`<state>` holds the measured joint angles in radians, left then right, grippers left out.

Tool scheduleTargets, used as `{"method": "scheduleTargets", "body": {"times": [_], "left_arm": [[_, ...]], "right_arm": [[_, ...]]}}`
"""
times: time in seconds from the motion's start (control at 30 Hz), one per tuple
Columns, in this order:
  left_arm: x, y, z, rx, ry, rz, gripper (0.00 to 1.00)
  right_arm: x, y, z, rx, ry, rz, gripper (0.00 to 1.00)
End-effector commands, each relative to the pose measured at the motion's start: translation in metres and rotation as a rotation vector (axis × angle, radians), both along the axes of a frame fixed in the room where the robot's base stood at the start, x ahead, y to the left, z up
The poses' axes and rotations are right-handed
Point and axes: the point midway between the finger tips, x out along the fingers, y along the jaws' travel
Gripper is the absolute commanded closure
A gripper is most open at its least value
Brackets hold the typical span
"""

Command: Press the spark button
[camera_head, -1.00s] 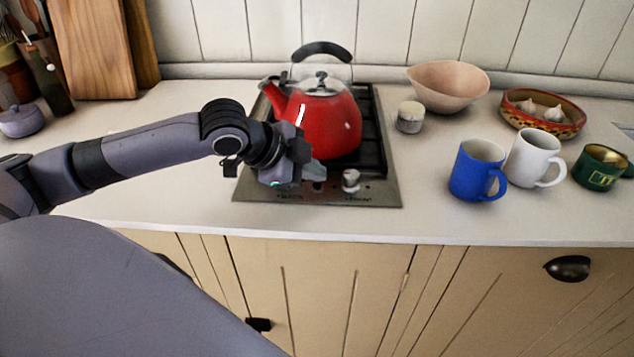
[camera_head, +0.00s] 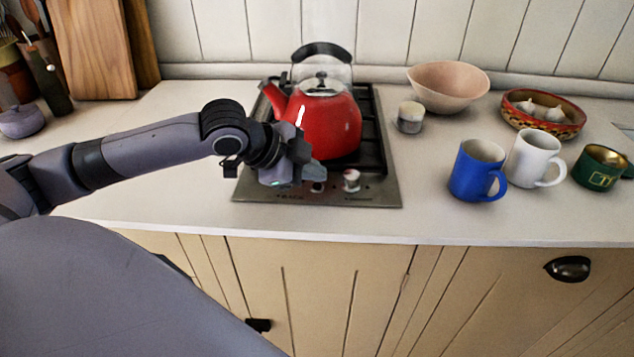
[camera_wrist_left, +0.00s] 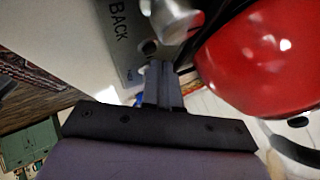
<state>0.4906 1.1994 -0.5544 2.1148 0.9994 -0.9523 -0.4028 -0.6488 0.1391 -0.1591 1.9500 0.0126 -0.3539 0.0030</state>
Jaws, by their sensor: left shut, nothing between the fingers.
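The gas hob (camera_head: 385,190) is set in the counter, with its steel control strip along the front. In the left wrist view a small dark round button (camera_wrist_left: 149,47) sits on the strip, beside a silver knob (camera_wrist_left: 172,18) and near the word BACK; its small label is too blurred to read. My left gripper (camera_head: 318,173) is low over the strip, left of the front knob (camera_head: 351,180). Its fingers (camera_wrist_left: 160,70) are shut and empty, with their tips right by the button; I cannot tell whether they touch it. My right gripper is not in view.
A red kettle (camera_head: 325,125) stands on the hob close behind my left gripper. A small lidded jar (camera_head: 410,117), a pink bowl (camera_head: 447,85), a blue mug (camera_head: 475,172) and a white mug (camera_head: 531,155) stand to the right. The counter in front of the hob is clear.

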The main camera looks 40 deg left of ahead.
Motion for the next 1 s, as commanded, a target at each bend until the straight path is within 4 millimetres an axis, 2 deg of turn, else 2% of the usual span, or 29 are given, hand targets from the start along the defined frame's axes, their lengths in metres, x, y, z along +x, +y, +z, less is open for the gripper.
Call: {"method": "scheduleTargets", "body": {"times": [0.5, 1.0], "left_arm": [[0.0000, 0.0001, -0.0005, 0.000, 0.000, 0.000, 1.00], [-0.0001, 0.0000, -0.0094, 0.000, 0.001, -0.001, 1.00]], "right_arm": [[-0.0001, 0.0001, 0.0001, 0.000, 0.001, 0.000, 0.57], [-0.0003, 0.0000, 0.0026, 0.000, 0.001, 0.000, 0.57]]}}
